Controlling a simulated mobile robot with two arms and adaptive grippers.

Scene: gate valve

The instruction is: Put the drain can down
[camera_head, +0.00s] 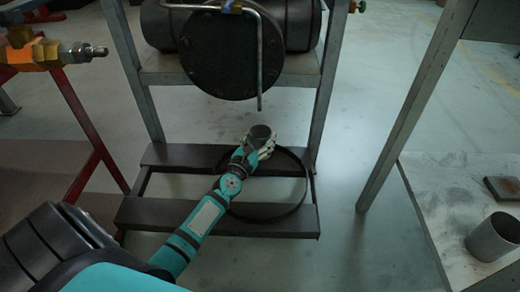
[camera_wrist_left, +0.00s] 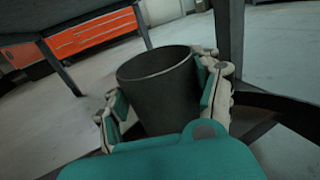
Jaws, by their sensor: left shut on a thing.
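The drain can (camera_head: 260,131) is a dark, open-topped cylinder held by my left gripper (camera_head: 256,146). In the head view it appears just below the lower end of a bent metal pipe (camera_head: 260,80). In the left wrist view the can (camera_wrist_left: 158,88) stands slightly tilted between the fingers of my left gripper (camera_wrist_left: 163,100), which touch its sides. The can's lower part is hidden behind the gripper. I cannot tell whether its base touches anything. My right gripper is not in view.
A round black flanged vessel (camera_head: 222,60) stands above. At right, a bench (camera_head: 440,195) carries a metal cup (camera_head: 493,240) and a dark block (camera_head: 503,188).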

